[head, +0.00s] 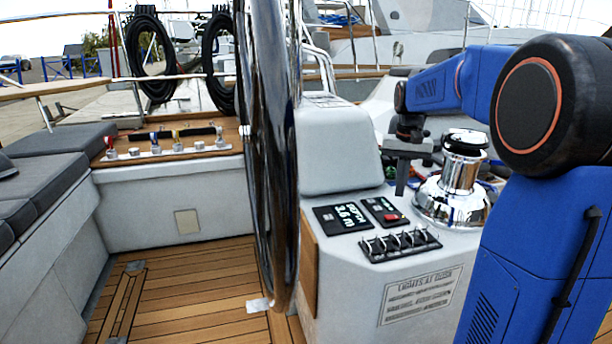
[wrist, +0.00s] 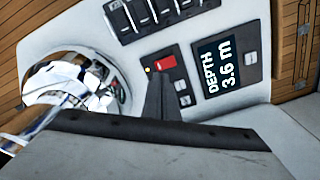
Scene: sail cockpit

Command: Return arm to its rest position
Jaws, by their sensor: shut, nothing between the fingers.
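My blue and black arm reaches in from the right in the head view, folded at the elbow. My gripper (head: 401,178) points down above the white console, left of the chrome winch (head: 452,190). Its fingers are together with nothing between them. In the wrist view my gripper (wrist: 160,85) shows as a dark narrow shape in front of the small panel with a red switch (wrist: 165,62). That panel also shows in the head view (head: 384,211), just below the fingertips. I cannot tell whether the fingers touch anything.
A depth display (head: 343,217) reading 3.6 m and a row of switches (head: 400,244) lie on the console. The large steering wheel (head: 270,150) stands left of it. A raised grey housing (head: 338,150) is behind the display. The teak floor (head: 190,285) is clear.

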